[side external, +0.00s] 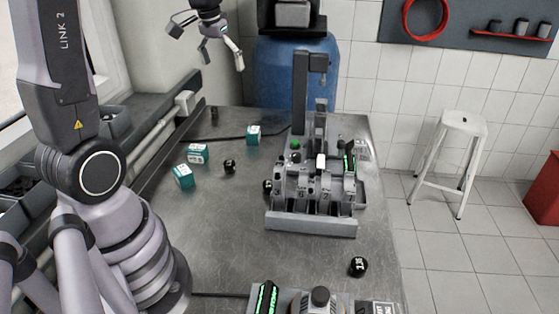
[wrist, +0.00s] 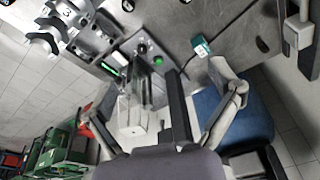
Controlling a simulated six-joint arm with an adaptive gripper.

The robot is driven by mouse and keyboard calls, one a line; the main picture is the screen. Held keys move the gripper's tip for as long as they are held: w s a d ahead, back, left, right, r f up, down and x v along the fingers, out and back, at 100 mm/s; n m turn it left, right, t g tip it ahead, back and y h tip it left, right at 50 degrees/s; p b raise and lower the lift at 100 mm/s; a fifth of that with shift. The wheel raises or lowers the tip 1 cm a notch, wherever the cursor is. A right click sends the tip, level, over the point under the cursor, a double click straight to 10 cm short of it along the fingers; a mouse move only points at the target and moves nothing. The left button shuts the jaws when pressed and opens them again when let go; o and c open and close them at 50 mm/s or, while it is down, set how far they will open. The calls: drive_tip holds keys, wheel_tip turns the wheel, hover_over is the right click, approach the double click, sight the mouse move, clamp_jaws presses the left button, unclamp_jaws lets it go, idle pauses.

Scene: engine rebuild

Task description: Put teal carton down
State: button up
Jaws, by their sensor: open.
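Three teal-and-white cartons stand apart on the metal bench: one near the back (side external: 253,135), one at middle left (side external: 197,153), and one nearest the front (side external: 183,176). I cannot tell which one the task means. My gripper (side external: 207,48) is high above the back left of the bench, with its fingers spread wide and nothing between them. In the wrist view my gripper (wrist: 155,100) is also open and empty. One teal carton (wrist: 201,46) shows there on the bench, beyond the right fingertip and apart from it.
A grey engine fixture with numbered cradles (side external: 312,195) and a tall press column (side external: 301,90) fills the bench's right side. Small black knobs (side external: 229,166) and (side external: 358,266) lie on the bench. A blue drum (side external: 290,75) stands behind; a white stool (side external: 455,150) stands right.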

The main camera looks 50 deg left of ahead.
drive_tip(key=s+d+r+m+t+h, duration=0.1)
drive_tip(key=s+d+r+m+t, duration=0.2)
drive_tip(key=s+d, duration=1.3)
wheel_tip(320, 180, up, 2)
drive_tip(key=shift+s+r+m, duration=0.1)
drive_tip(key=shift+s+m, duration=0.4)
drive_tip(key=shift+m, duration=0.3)
drive_tip(key=shift+c, duration=1.1)
